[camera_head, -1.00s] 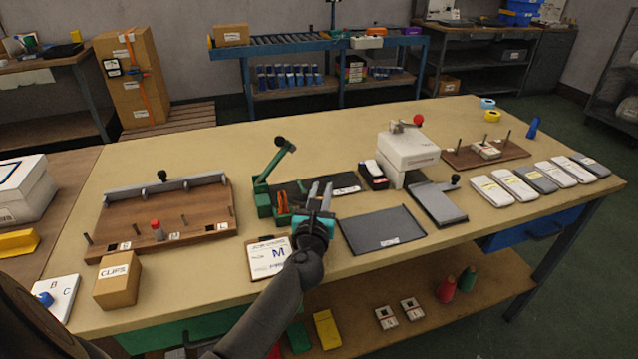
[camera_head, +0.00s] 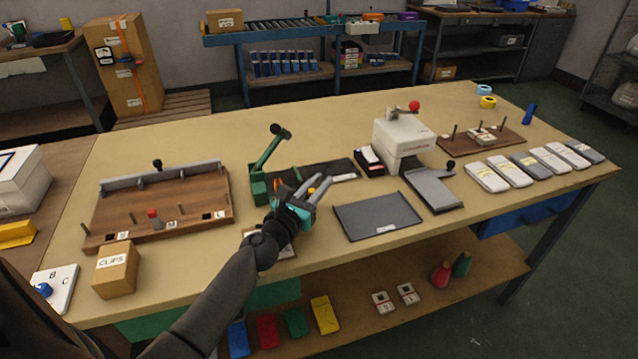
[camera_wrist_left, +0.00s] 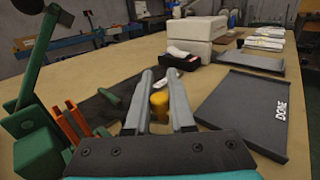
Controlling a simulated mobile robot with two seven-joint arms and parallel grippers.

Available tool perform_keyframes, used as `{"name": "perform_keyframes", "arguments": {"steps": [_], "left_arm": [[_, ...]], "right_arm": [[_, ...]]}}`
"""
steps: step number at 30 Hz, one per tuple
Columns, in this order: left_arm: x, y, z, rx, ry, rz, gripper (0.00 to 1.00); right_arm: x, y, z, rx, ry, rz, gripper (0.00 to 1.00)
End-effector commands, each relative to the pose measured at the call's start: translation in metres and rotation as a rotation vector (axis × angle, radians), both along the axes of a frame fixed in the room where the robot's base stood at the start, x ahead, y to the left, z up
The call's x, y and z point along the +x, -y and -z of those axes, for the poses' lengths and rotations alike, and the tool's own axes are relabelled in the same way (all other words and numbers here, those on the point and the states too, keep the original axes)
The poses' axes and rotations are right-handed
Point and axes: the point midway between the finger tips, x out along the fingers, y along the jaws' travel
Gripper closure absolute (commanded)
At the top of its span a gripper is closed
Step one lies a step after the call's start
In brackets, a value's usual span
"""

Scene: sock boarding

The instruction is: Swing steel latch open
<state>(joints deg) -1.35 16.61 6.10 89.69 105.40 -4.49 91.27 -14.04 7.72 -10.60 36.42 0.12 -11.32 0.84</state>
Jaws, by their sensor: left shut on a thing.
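My left gripper (camera_head: 318,184) is above the middle of the table, beside the green fixture. In the left wrist view its grey fingers (camera_wrist_left: 160,84) flank a small yellow cylinder (camera_wrist_left: 158,104) and are shut on it. The green fixture (camera_head: 259,188) has a raised arm with a black knob (camera_head: 277,130); its green base (camera_wrist_left: 40,140) and orange clips (camera_wrist_left: 74,122) show in the left wrist view. A grey metal bar (camera_head: 190,174) with a black knob lies along the back of the wooden board. I cannot tell which part is the steel latch. My right gripper is not in view.
A dark tray (camera_head: 378,216) lies right of the gripper. A white machine (camera_head: 398,145) and a grey plate with a black knob (camera_head: 430,186) stand beyond it. The wooden board (camera_head: 165,210) and a clips box (camera_head: 116,270) are at left.

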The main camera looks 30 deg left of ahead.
Motion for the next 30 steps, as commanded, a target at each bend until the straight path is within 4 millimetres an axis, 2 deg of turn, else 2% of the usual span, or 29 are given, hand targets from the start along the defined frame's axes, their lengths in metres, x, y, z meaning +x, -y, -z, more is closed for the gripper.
{"name": "perform_keyframes", "arguments": {"steps": [6, 7, 15, 24, 30], "left_arm": [[0.000, 0.000, 0.000, 0.000, 0.000, -0.001, 1.00], [0.000, 0.000, 0.000, 0.000, 0.000, -0.001, 0.77], [0.000, 0.000, 0.000, 0.000, 0.000, -0.001, 0.48], [-0.002, 0.000, 0.000, 0.000, -0.001, -0.001, 0.48], [-0.022, 0.001, 0.001, -0.001, -0.002, -0.001, 0.48]], "right_arm": [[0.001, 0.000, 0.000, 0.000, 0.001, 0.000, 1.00], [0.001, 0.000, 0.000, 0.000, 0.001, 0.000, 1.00], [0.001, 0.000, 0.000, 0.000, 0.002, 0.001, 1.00], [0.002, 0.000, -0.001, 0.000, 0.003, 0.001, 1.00], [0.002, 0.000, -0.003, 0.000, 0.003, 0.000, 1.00]]}}
